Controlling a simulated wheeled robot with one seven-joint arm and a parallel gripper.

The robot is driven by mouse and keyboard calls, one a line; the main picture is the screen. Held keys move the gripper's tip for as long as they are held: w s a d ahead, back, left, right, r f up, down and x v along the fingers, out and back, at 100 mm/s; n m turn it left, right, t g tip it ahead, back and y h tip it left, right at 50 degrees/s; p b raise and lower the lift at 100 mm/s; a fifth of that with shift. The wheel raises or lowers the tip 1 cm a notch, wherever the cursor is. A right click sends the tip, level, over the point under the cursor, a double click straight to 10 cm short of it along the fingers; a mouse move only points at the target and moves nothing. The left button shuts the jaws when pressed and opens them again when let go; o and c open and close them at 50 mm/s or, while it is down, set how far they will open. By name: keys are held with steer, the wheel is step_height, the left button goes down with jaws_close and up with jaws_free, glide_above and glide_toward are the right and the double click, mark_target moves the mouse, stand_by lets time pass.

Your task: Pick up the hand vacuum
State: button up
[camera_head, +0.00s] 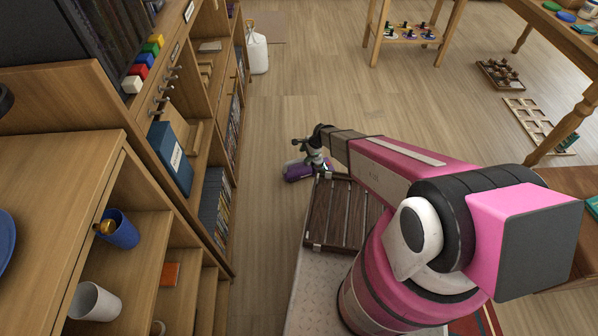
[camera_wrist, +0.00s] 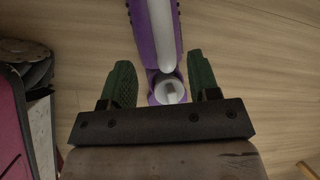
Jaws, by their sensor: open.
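The hand vacuum (camera_head: 297,171) is purple and pale grey and lies on the wooden floor in the head view, just beyond my slatted deck. In the wrist view the hand vacuum (camera_wrist: 163,33) runs down from the top edge, purple with a white strip, its round white-capped end between the finger lines. My gripper (camera_head: 313,158) is over the vacuum and hides part of it. In the wrist view my gripper (camera_wrist: 160,72) is open, with one green finger on each side of the vacuum. I cannot tell how far above it the fingers are.
A wooden shelf unit (camera_head: 213,150) with DVDs, a blue binder (camera_head: 170,158) and cups stands on the left. A white container (camera_head: 257,53) stands on the floor behind. A wooden tray (camera_head: 500,75) and a wooden rack (camera_head: 530,120) lie at right. The floor between is clear.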

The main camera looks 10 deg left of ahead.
mark_target(301, 159)
steer(key=x, duration=0.6)
steer(key=shift+w+a+f, duration=0.25)
steer(key=shift+a+f, duration=0.05)
steer(key=shift+f, duration=0.05)
jaws_close()
